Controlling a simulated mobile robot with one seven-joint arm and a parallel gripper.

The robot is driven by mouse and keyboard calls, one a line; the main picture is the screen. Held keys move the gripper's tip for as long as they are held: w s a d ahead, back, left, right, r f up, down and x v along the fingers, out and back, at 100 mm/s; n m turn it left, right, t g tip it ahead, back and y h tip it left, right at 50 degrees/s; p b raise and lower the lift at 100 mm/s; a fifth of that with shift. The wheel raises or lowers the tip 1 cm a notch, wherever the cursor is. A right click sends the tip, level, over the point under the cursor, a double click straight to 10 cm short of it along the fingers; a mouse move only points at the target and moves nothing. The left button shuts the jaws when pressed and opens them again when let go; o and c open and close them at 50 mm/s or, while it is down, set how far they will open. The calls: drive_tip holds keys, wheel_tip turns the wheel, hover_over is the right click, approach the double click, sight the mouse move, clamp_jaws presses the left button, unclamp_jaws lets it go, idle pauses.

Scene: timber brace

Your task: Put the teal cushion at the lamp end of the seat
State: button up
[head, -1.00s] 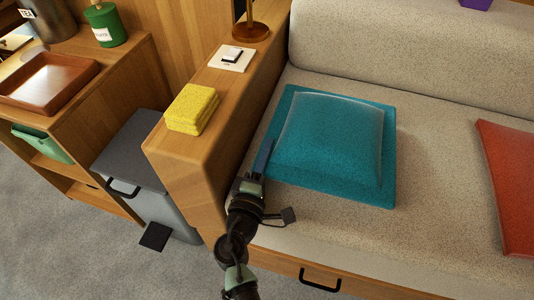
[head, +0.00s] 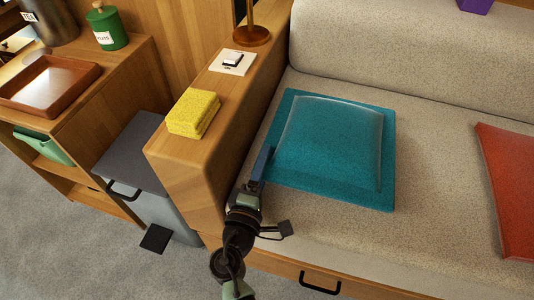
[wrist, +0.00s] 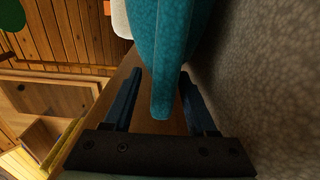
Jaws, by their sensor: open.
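The teal cushion (head: 330,145) lies flat on the beige seat (head: 430,215) at its left end, beside the wooden armrest where the lamp (head: 250,32) stands. My gripper (head: 262,165) is at the cushion's front left corner. In the wrist view my gripper (wrist: 158,100) is open, with one finger on each side of the cushion's edge (wrist: 165,85). The edge reaches down between the fingers, with a gap visible on the left. Whether the right finger touches it I cannot tell.
The armrest (head: 195,165) is close to the left of my gripper and carries a yellow cloth stack (head: 194,112) and a white card with a switch (head: 232,62). A red cushion (head: 512,185) lies at right. The seat between the cushions is clear.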

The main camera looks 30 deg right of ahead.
drive_tip(key=p+v, duration=0.1)
drive_tip(key=v, duration=0.9)
drive_tip(key=shift+a, duration=0.1)
